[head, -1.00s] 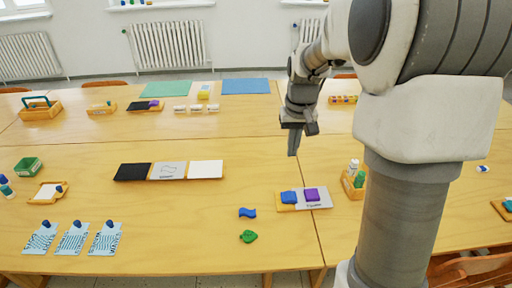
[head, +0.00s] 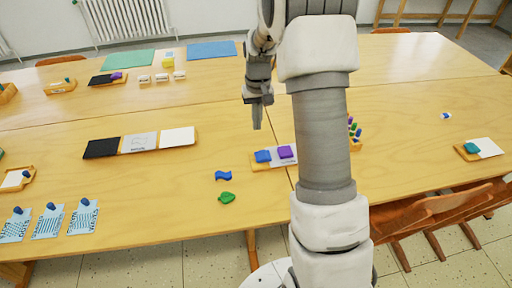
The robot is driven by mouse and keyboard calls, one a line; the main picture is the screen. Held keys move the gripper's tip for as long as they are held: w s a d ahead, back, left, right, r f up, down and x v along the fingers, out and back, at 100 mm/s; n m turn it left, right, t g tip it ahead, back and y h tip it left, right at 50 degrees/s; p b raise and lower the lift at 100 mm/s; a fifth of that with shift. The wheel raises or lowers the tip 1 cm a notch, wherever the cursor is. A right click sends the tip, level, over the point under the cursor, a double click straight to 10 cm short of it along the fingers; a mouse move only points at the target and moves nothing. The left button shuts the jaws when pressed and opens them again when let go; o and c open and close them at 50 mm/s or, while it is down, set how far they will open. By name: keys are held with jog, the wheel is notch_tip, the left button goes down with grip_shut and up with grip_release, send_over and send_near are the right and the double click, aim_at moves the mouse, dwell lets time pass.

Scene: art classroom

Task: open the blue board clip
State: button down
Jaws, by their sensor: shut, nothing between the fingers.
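A small wooden board at the right (head: 468,153) holds a white sheet (head: 488,147) and a teal-blue clip-like piece (head: 472,148). Another small wooden board (head: 26,185) with a white sheet and a dark blue piece (head: 26,174) lies at the far left. I cannot tell from this distance which is the blue board clip, or whether either clip is open. My gripper (head: 257,118) points down with its fingers shut and empty. It hangs over the middle of the table, apart from both boards.
A tray (head: 255,165) with blue and purple blocks lies below my gripper. Blue (head: 223,175) and green (head: 227,197) pieces lie nearby. Chairs (head: 430,213) stand along the right front edge. Bare tabletop surrounds the right board.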

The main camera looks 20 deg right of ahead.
aim_at(256, 159)
notch_tip(256, 159, down, 14)
jog(key=shift+a+r+b, duration=0.1)
jog(key=shift+b, duration=0.6)
jog(key=shift+a+f+h+b, duration=0.2)
jog(key=shift+f+h+b, duration=0.1)
jog(key=shift+f+h, duration=0.15)
jog(key=shift+d, duration=0.1)
jog(key=shift+r, duration=0.1)
jog(key=shift+r+p, duration=0.5)
jog(key=shift+r, duration=0.2)
